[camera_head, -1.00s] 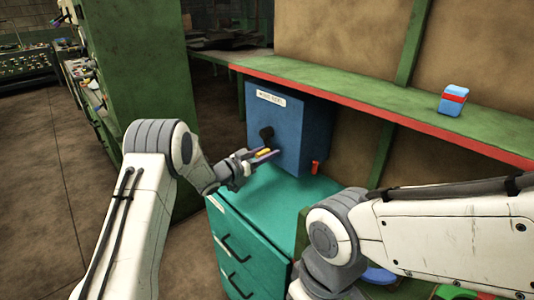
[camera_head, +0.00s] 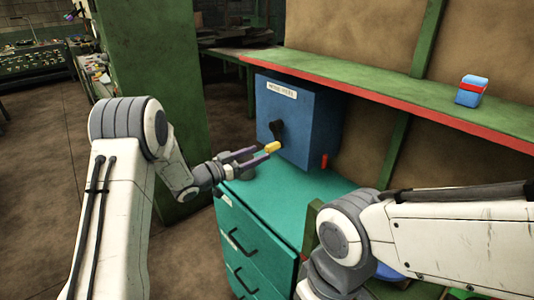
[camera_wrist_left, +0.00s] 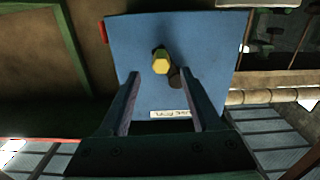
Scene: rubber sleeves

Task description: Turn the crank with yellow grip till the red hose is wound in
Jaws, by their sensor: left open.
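A blue box (camera_head: 298,120) with a white label stands on a teal drawer cabinet. A black crank (camera_head: 277,131) with a yellow grip (camera_head: 271,147) sticks out of its front. The short red hose (camera_head: 324,161) hangs at the box's right side. My left gripper (camera_head: 258,158) is open, its purple fingers pointing at the grip. In the left wrist view the yellow grip (camera_wrist_left: 160,66) lies ahead of the fingertips, between their lines, with nothing held. The crank hub (camera_wrist_left: 175,78) is partly hidden behind it. My right arm shows at the right, but its gripper is out of view.
The teal cabinet (camera_head: 262,190) has a clear top in front of the box. A green shelf with a red edge (camera_head: 400,107) runs behind and carries a blue-and-red container (camera_head: 472,91). A green cabinet (camera_head: 150,90) stands at the left.

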